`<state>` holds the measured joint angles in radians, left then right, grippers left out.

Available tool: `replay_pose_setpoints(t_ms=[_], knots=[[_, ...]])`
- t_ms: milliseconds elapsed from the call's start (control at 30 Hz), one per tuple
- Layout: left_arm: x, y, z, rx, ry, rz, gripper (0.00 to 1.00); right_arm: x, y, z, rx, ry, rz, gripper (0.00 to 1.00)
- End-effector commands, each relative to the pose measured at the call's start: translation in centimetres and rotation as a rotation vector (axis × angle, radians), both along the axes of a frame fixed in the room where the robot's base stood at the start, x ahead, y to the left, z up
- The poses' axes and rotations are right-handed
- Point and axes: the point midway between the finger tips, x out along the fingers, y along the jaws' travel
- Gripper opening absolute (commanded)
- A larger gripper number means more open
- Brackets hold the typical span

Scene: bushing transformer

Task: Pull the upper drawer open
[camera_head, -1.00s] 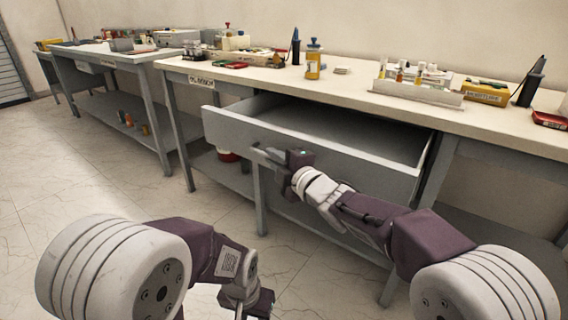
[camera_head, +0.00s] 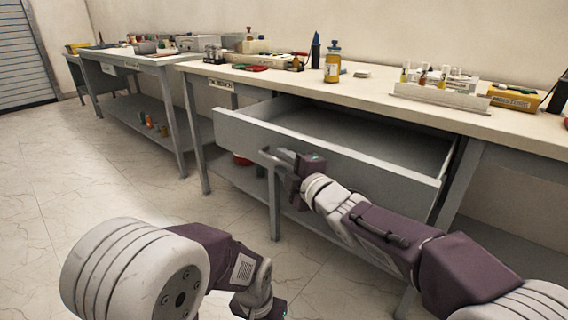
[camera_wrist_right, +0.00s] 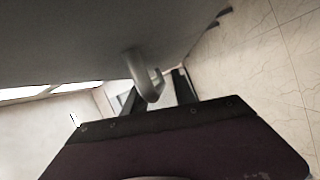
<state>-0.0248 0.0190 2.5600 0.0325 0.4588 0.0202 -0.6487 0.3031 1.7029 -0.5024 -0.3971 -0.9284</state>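The upper drawer (camera_head: 320,147) of the near workbench is pulled well out, and its empty-looking inside shows. Its grey bar handle (camera_head: 270,155) is on the left part of the front. My right gripper (camera_head: 286,160) is at this handle. In the right wrist view, the curved handle (camera_wrist_right: 148,82) reaches between the two fingers of my right gripper (camera_wrist_right: 157,90); the fingers are apart, with a gap beside the handle. My left gripper (camera_head: 262,307) hangs low at the bottom edge, away from the drawer; its fingers are not clear.
The workbench top (camera_head: 375,92) holds a yellow bottle (camera_head: 332,66), a rack of small bottles (camera_head: 440,92) and a yellow box (camera_head: 515,99). A lower shelf and bench legs stand under the drawer. A second bench (camera_head: 150,58) is at the left. The floor (camera_head: 95,180) at left is clear.

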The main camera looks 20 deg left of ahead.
Motion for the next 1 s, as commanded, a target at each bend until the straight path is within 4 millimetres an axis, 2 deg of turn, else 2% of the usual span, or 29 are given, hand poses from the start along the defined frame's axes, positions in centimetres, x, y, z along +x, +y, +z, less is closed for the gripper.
replay_pose_setpoints(t_ms=[267,500,700,1000], knots=[[0.0,0.0,0.3,0.000,0.000,0.000,0.36,-0.6,-0.7,0.3,0.002,-0.001,0.001,0.32],[0.0,0.0,1.3,0.000,0.000,0.000,0.36,-3.7,-4.1,0.8,0.002,-0.001,-0.001,0.32],[0.0,0.0,1.9,0.000,0.000,0.000,0.36,-5.6,-6.3,0.9,0.001,-0.001,-0.001,0.32],[0.0,0.0,1.9,0.000,0.000,0.000,0.36,-6.1,-6.7,0.7,0.000,0.000,0.000,0.32]])
